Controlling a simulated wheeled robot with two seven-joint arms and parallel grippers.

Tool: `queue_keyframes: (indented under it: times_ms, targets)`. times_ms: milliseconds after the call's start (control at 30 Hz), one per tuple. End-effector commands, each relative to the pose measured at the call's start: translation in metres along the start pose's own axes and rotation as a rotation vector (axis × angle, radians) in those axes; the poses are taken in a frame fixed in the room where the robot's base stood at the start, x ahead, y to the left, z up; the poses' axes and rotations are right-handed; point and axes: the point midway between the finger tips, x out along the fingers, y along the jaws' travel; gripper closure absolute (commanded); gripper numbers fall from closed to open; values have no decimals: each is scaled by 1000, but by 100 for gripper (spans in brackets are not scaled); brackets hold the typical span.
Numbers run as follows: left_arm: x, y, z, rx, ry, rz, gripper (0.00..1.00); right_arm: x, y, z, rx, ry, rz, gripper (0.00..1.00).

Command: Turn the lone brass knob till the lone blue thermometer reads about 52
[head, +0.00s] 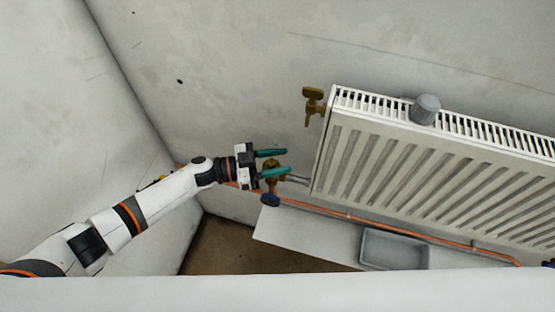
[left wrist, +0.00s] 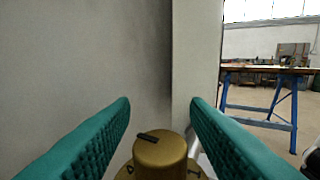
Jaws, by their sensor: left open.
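The brass knob (left wrist: 160,150) stands low in the middle of the left wrist view, with a dark pointer mark on its top and digits on the collar around it. In the head view the brass valve (head: 272,167) is at the radiator's lower left corner, partly behind my fingers. My left gripper (head: 286,161) is open, its teal fingers on either side of the knob with gaps visible in the wrist view (left wrist: 161,100). A dark blue round piece (head: 270,200) sits just below the valve; I cannot tell whether it is the thermometer, and no reading is legible. My right gripper is out of view.
A white radiator (head: 330,160) hangs on the wall, with a brass fitting (head: 313,98) at its upper left and a grey cylinder (head: 425,108) on top. A copper pipe (head: 400,231) and a grey tray (head: 394,249) lie below. A blue-legged bench (left wrist: 262,100) stands far off.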

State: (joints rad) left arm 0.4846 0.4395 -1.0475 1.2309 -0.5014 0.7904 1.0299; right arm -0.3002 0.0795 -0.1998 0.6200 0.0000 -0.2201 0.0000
Motion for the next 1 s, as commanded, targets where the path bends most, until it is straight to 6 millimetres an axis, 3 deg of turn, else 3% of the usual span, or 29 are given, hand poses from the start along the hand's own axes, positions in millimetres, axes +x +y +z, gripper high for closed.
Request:
queue_keyframes:
  times_ms: [167, 633, 800, 1000]
  targets:
    - [-12, 0, -2, 0, 0, 0, 58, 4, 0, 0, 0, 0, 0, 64]
    - [-104, 0, -3, -1, 3, 2, 58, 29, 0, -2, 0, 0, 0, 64]
    - [-118, 0, -1, 0, 1, 0, 58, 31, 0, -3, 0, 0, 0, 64]
    - [-120, 0, 0, 0, 0, 0, 58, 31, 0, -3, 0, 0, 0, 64]
